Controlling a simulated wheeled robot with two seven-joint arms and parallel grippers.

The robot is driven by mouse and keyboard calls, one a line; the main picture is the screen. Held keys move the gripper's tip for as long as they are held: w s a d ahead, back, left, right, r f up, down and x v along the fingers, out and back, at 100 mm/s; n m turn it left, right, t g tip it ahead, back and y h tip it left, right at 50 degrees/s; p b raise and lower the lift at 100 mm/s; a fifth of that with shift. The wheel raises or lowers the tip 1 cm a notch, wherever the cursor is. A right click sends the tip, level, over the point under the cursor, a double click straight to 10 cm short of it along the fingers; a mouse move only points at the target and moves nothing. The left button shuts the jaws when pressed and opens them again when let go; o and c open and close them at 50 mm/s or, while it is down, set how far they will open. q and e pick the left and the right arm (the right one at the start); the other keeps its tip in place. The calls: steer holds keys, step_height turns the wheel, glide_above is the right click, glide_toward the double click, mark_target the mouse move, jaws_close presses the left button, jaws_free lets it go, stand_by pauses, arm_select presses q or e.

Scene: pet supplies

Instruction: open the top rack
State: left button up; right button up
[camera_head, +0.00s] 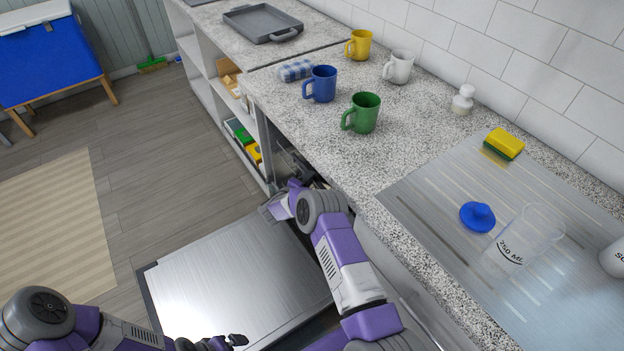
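The dishwasher door (225,285) is folded down and lies open, a flat silver panel below the counter. The top rack is mostly hidden under the counter edge; only a dark, narrow part of the dishwasher opening (287,158) shows, with greyish parts in it. My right arm reaches over the door to this opening. My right gripper (292,192) is at the opening, partly hidden by its own wrist, and I cannot tell whether it touches the rack or how its fingers stand. My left gripper (224,343) is low at the bottom edge, over the door's near side, its fingers unclear.
The counter above holds a blue mug (320,84), a green mug (362,113), a yellow mug (358,45), a white mug (398,66), a sponge (503,144) and a clear beaker (524,240). Open shelves (205,75) stand left of the dishwasher.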

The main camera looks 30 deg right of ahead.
steer(key=shift+b+x, duration=0.4)
steer(key=shift+x, duration=1.1)
jaws_close()
